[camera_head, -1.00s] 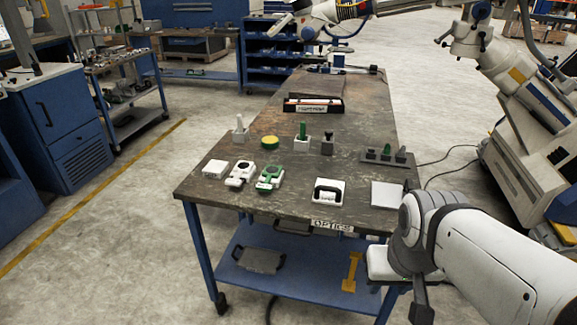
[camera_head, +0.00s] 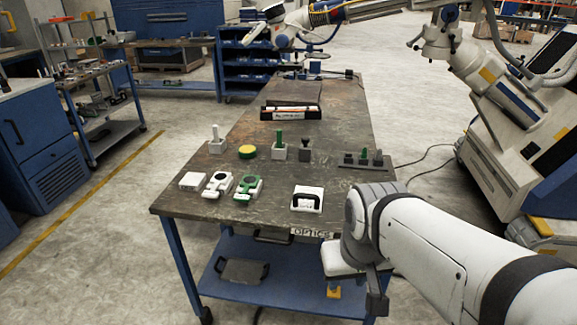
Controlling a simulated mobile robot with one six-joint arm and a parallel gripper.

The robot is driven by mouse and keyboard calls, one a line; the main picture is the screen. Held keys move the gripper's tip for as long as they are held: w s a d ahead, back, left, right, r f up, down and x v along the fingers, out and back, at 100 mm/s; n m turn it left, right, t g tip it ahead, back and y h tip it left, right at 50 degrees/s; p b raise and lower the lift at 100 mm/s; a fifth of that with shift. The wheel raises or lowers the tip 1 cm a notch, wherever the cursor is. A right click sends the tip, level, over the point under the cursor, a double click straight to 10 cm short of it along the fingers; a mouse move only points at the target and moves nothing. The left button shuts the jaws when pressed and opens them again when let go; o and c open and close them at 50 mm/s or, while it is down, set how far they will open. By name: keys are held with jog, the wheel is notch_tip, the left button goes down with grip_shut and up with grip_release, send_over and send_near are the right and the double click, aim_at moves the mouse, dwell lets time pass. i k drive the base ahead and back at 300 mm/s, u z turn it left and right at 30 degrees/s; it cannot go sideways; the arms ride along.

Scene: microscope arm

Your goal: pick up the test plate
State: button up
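A white square plate with a black handle (camera_head: 307,198) lies flat near the front edge of the workbench (camera_head: 270,215). It may be the test plate, but I can read no label on it. My arm comes in from the right, its bulky white joint in front of the bench's right front corner. A dark part at the arm's end, apparently my gripper (camera_head: 376,298), hangs low beside a white block, just off the front edge. It is right of and below the handled plate, apart from it. Its fingers cannot be made out.
Left of the plate lie a white block (camera_head: 193,181) and white (camera_head: 218,184) and green (camera_head: 248,187) ring-shaped parts. Behind stand a yellow disc (camera_head: 248,152), upright pieces and a dark peg rack (camera_head: 364,160). A large microscope stand (camera_head: 500,120) is at the right.

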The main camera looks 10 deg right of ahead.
aim_at(305, 198)
jog(key=i, duration=0.9)
jog(key=u, duration=0.05)
